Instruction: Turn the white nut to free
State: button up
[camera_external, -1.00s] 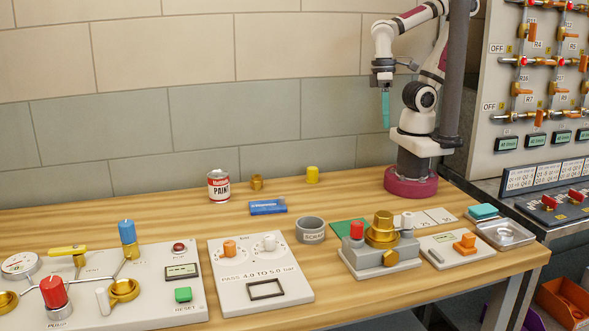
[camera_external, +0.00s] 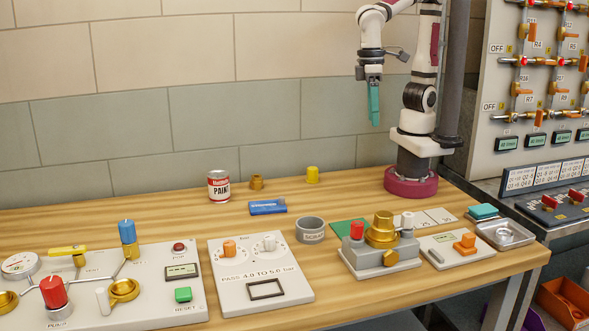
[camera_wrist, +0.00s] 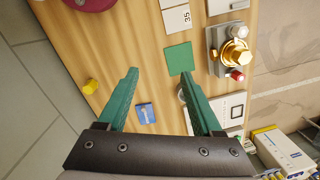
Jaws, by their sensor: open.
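A grey block (camera_external: 382,257) with a brass fitting (camera_external: 381,232) stands on the front right of the table. A white nut (camera_external: 407,221) sits on its right side and a red one (camera_external: 357,230) on its left. In the wrist view the brass fitting (camera_wrist: 235,52) is at the upper right, with the white nut (camera_wrist: 240,31) above it and the red one (camera_wrist: 237,75) below. My gripper (camera_external: 374,122) hangs high above the back of the table, well apart from the block. Its green fingers (camera_wrist: 160,72) are spread, with nothing between them.
A green mat (camera_external: 339,229) lies beside the block. A grey ring-shaped holder (camera_external: 310,230), blue box (camera_external: 267,207), yellow cylinder (camera_external: 312,174) and paint can (camera_external: 218,187) stand to the left. A small panel (camera_external: 450,252) and metal tray (camera_external: 505,235) are at right.

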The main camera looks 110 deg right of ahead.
jog(key=w+a+n, duration=0.1)
jog(key=w+a, duration=0.2)
jog(key=a, duration=0.6)
jog(key=n+h, duration=0.1)
send_over(408, 215)
jog(key=f, duration=0.2)
jog(key=shift+t, duration=0.3)
notch_tip(408, 215, down, 15)
jog(key=shift+s+f, duration=0.1)
grip_shut()
